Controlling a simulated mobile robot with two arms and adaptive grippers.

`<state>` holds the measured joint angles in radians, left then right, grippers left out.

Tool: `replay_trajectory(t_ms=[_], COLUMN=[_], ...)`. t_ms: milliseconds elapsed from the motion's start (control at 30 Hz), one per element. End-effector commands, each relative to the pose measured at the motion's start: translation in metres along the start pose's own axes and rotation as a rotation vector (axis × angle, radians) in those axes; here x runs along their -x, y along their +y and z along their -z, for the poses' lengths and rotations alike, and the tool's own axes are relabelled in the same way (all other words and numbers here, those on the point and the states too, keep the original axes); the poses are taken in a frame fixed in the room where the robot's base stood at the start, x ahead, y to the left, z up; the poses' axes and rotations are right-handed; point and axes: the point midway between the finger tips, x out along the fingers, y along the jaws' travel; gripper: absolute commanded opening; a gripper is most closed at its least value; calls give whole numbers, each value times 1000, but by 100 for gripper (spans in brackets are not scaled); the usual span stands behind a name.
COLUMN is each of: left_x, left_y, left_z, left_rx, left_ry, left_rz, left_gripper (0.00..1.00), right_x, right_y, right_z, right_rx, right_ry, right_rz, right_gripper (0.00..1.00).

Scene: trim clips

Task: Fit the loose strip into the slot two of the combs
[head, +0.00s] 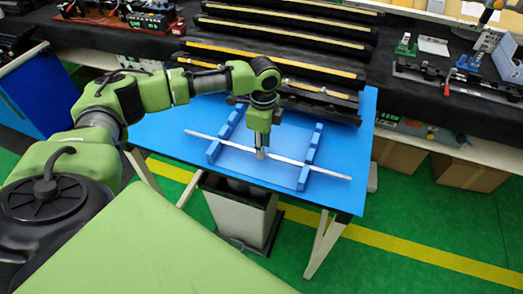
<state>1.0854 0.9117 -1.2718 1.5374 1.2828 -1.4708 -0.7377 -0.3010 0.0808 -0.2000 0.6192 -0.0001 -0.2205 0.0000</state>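The loose strip (325,171) is a long, thin, pale bar that runs slantwise across the blue table. It crosses both blue combs, the left comb (226,137) and the right comb (309,157), and sticks out past each. Which slots it lines up with, and whether it is seated or just above them, I cannot tell. My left gripper (262,153) points down at the strip's middle, between the combs. Its fingertips overlap the strip, and they are too small to show whether they grip it. My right gripper is out of view.
The blue table (335,190) has free room around the combs. Behind it stands a dark stepped rack (290,60) with yellow-edged shelves. Black benches with tools and fixtures (455,85) stand to the right and at the back left.

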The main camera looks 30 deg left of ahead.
Motion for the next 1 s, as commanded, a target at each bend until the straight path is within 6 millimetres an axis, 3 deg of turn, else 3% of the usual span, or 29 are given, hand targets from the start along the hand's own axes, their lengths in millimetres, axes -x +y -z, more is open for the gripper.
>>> replay_trajectory(t_ms=[133,367,500,1000], left_x=[-13,-15,-15,-8], left_y=[0,0,0,-1], left_z=[1,1,1,1], left_rx=[-1,-1,-1,-1], left_ry=[2,1,1,2], left_rz=[0,1,1,3], left_gripper=[29,29,0,0], right_x=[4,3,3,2], right_y=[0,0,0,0], right_z=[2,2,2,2], right_rx=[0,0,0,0], right_ry=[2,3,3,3], right_rz=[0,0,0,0], right_gripper=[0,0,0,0])
